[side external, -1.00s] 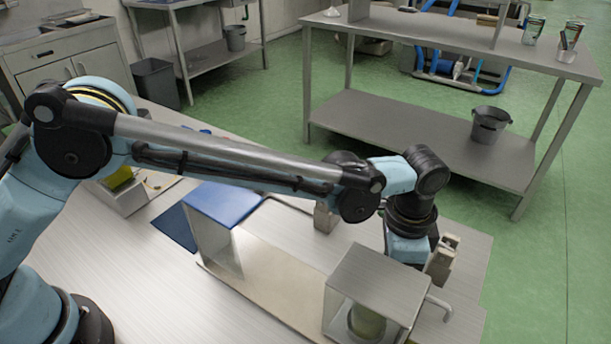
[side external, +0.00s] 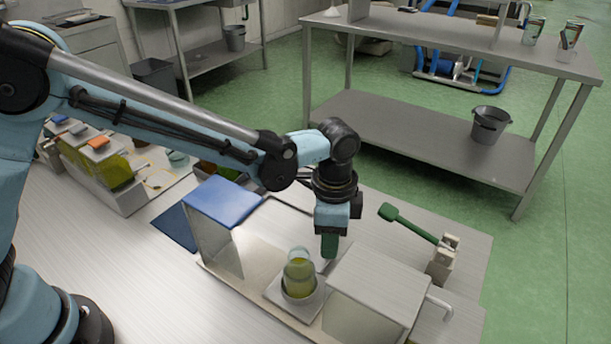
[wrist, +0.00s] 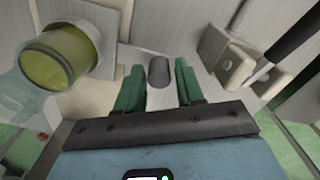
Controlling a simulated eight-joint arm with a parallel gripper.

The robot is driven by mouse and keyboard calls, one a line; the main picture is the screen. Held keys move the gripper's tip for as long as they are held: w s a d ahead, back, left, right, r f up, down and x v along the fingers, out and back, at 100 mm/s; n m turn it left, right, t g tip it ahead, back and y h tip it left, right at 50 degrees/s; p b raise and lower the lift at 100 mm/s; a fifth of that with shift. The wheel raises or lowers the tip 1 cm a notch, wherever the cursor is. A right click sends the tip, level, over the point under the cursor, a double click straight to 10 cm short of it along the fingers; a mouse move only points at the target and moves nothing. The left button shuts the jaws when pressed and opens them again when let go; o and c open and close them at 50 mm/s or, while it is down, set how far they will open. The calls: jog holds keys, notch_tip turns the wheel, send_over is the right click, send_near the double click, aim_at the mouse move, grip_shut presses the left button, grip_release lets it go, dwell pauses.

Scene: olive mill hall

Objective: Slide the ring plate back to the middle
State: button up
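The ring plate (side external: 274,293) is a pale plate on the track between the blue-topped housing and the grey housing. Its ring holds a glass of yellow-green liquid (side external: 299,275), upright and clear of both housings. In the wrist view the glass (wrist: 58,58) and ring plate (wrist: 104,62) are at upper left. My gripper (side external: 329,250) points down just behind the plate. In the wrist view its green fingers (wrist: 159,85) are apart, with a dark rounded knob (wrist: 159,71) between them and a small gap on each side. The knob is hidden in the side view.
The blue-topped housing (side external: 223,202) stands at the track's left and the grey housing (side external: 377,283), with a bent bar, at its right. A green-headed tool (side external: 410,223) leans from a beige holder (side external: 441,261) right of my gripper. Bare track (side external: 250,262) lies left of the plate.

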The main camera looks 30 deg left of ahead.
jog(key=shift+o, duration=1)
jog(key=shift+r, duration=0.1)
notch_tip(320, 180, up, 12)
